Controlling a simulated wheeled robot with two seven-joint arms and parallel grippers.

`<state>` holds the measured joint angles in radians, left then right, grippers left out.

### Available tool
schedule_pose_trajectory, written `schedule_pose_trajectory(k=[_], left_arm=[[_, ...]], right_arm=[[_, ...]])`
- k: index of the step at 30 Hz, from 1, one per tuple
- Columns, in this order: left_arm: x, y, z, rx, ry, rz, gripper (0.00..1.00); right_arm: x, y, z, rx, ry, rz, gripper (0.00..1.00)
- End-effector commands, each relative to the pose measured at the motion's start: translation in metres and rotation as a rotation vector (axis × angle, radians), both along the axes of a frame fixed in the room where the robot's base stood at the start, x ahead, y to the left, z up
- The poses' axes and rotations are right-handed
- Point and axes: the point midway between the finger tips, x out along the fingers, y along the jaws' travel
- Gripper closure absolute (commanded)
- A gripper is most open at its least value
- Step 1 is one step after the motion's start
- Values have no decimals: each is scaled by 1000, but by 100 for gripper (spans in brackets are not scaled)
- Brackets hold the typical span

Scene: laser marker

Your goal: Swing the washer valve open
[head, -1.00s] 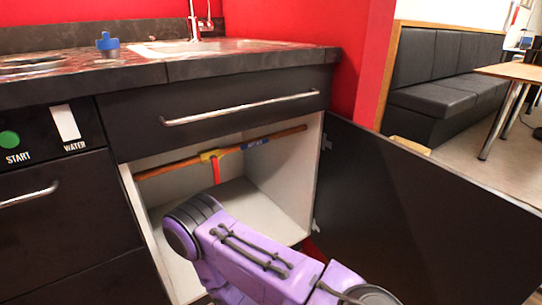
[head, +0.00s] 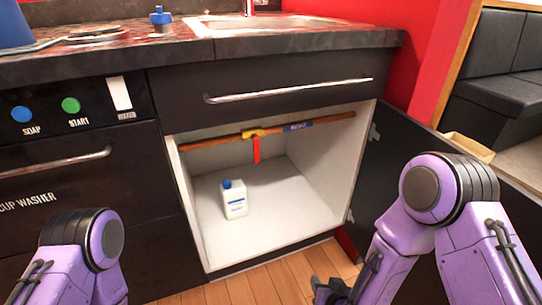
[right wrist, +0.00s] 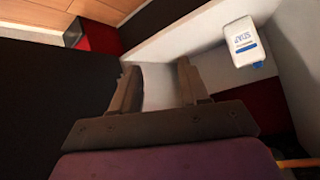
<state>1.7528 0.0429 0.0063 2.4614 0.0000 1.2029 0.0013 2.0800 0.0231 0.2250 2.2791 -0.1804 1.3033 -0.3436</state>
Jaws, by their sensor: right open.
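The washer valve has a yellow body (head: 262,133) on a copper pipe (head: 215,141) inside the open cabinet under the sink. Its red lever (head: 257,150) hangs straight down, across the pipe. A blue label (head: 298,127) is on the pipe right of the valve. My right gripper (head: 328,287) is low in front of the cabinet, right of and below the lever, apart from it. In the right wrist view its two fingers (right wrist: 158,85) are spread with nothing between them. My left arm shows at the lower left, but its gripper is out of view.
A white bottle with a blue cap (head: 234,199) stands on the cabinet floor; it also shows in the right wrist view (right wrist: 244,43). The open dark door (head: 372,183) stands at the right, close to my right arm. A drawer handle (head: 290,90) runs above the opening.

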Motion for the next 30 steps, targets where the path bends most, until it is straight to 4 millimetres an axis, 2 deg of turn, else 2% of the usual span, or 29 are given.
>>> schedule_pose_trajectory(k=[1,2,3,6,9,12,14,24,30], left_arm=[[0,0,8,1,-1,0,68],[1,0,10,1,-1,-1,68],[1,1,12,1,-1,-1,68],[1,1,15,2,-2,-2,68],[1,1,16,2,-2,-2,68],[2,1,15,2,-2,-2,68],[1,1,12,2,-2,-2,68],[0,0,-6,0,0,0,68],[-1,0,-9,-1,1,0,68]], right_arm=[[42,28,53,-4,-147,81,55],[62,45,81,-12,-230,126,55],[84,64,118,-27,-331,180,55],[116,102,197,-66,-539,273,55],[127,124,245,-94,-662,322,55],[135,133,261,-107,-709,338,55],[142,136,262,-107,-714,339,55],[211,157,258,-106,-708,336,55],[230,163,260,-106,-706,336,55]])
